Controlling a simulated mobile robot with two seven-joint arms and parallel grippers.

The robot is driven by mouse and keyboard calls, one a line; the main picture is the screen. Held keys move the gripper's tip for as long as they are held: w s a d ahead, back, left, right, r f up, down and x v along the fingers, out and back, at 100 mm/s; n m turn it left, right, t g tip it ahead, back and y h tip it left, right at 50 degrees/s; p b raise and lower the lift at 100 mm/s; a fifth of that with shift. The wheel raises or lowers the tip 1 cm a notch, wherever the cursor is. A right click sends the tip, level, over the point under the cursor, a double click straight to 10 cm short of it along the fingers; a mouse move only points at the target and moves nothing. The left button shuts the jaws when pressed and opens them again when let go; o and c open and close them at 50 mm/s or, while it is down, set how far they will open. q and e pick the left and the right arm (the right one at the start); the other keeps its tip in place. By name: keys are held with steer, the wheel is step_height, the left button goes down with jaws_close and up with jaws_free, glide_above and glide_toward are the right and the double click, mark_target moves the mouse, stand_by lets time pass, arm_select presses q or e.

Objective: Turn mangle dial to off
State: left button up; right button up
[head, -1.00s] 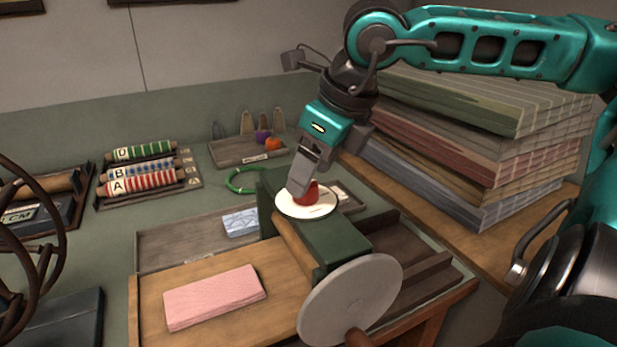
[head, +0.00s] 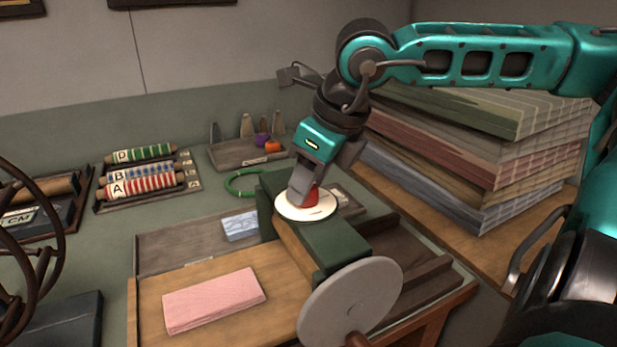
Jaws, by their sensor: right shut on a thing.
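The mangle (head: 335,245) is a green box with a wooden roller and a large grey handwheel (head: 352,300) at its front. On its top is a dial with a white round face (head: 290,211) and a red knob (head: 312,196). My right gripper (head: 304,196) reaches down from the upper right and is shut on the red knob. Its fingers hide part of the knob and of the dial's markings, so the setting cannot be read. My left gripper does not show.
A folded pink cloth (head: 215,299) lies on the wooden board left of the mangle. A blue patterned cloth (head: 240,225) lies in a tray behind. Stacked folded fabrics (head: 480,150) stand close on the right. Lettered rolls (head: 142,176) and a green ring (head: 232,184) lie farther left.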

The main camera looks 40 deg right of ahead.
steer(key=shift+c, duration=1.2)
steer(key=shift+n, duration=0.3)
steer(key=n, duration=0.1)
steer(key=n+y, duration=0.1)
steer(key=n, duration=0.1)
steer(key=shift+d+n+g+y+p, duration=0.15)
steer(key=shift+n+g+y+p, duration=0.15)
steer(key=n+g+y+p, duration=0.1)
steer(key=n+p, duration=0.1)
steer(key=n, duration=0.2)
steer(key=shift+w+d+n, duration=0.1)
steer(key=shift+n, duration=0.2)
steer(key=n+g, duration=0.1)
steer(key=n, duration=0.1)
steer(key=n+g+y, duration=0.1)
steer(key=n, duration=0.1)
steer(key=shift+w+f+n, duration=0.1)
steer(key=shift+n, duration=0.2)
steer(key=shift+w+n+g+b, duration=0.1)
steer(key=shift+n+g+b, duration=0.7)
steer(key=shift+n, duration=1.4)
